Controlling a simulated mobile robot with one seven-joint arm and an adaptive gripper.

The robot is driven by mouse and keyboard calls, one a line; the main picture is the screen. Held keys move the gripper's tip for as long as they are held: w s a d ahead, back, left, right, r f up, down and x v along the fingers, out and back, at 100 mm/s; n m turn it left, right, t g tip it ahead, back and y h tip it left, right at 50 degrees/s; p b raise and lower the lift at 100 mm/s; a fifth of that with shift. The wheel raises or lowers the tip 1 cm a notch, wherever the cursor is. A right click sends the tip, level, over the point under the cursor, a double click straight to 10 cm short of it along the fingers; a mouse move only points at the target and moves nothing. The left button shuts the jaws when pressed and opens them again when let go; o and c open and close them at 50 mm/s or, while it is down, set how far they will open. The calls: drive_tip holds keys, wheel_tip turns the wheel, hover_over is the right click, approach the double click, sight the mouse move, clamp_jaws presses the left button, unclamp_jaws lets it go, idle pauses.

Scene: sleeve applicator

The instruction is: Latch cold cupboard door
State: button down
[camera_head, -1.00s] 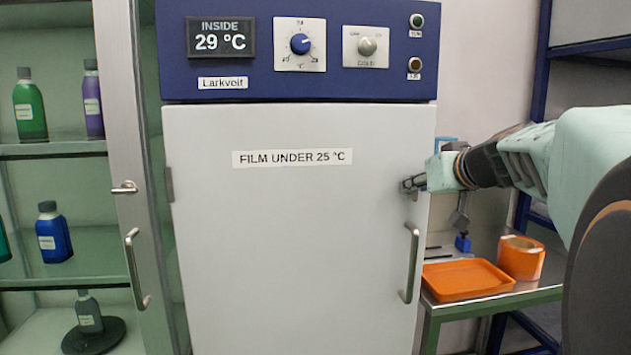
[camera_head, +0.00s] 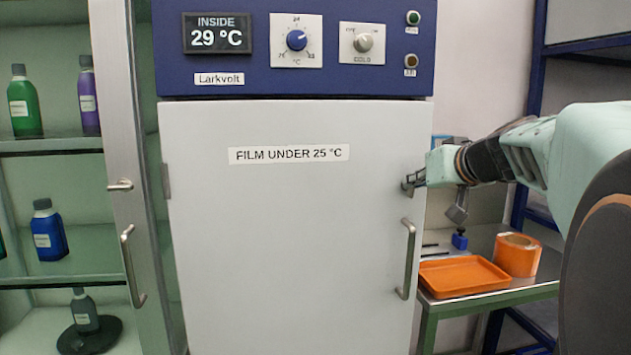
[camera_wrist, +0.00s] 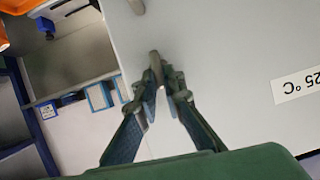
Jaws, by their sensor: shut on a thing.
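The cold cupboard door (camera_head: 290,220) is a pale grey panel labelled "FILM UNDER 25 °C". It looks closed against the frame. A grey vertical handle (camera_head: 407,260) is on its right side. A small metal latch (camera_head: 408,187) sits above the handle at the door's right edge, mostly hidden by my gripper (camera_head: 411,182). In the wrist view my gripper (camera_wrist: 165,95) has its fingers closed on the latch's lever (camera_wrist: 156,68). The exact angle of the latch is hard to tell.
A blue control panel (camera_head: 290,45) above the door reads 29 °C. A glass-fronted cabinet (camera_head: 117,215) with bottles stands at the left. At the right, a bench (camera_head: 490,293) holds an orange tray (camera_head: 462,276) and an orange roll (camera_head: 518,254). My arm spans the space above the bench.

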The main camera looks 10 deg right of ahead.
drive_tip(key=shift+d+f+m+t+y+b, duration=0.4)
drive_tip(key=shift+m+y+b, duration=0.65)
drive_tip(key=shift+m+b, duration=0.85)
drive_tip(key=shift+d+f+m+t+y+b, duration=0.15)
drive_tip(key=shift+m+t+y+b, duration=0.4)
drive_tip(key=shift+m+y+b, duration=1.25)
drive_tip(key=shift+d+f+m+t+y+b, duration=0.4)
drive_tip(key=shift+m+b, duration=0.7)
drive_tip(key=shift+m, duration=1.6)
drive_tip(key=shift+a+r, duration=0.1)
drive_tip(key=c, duration=2)
unclamp_jaws()
drive_tip(key=shift+c, duration=0.2)
drive_tip(key=v, duration=1.2)
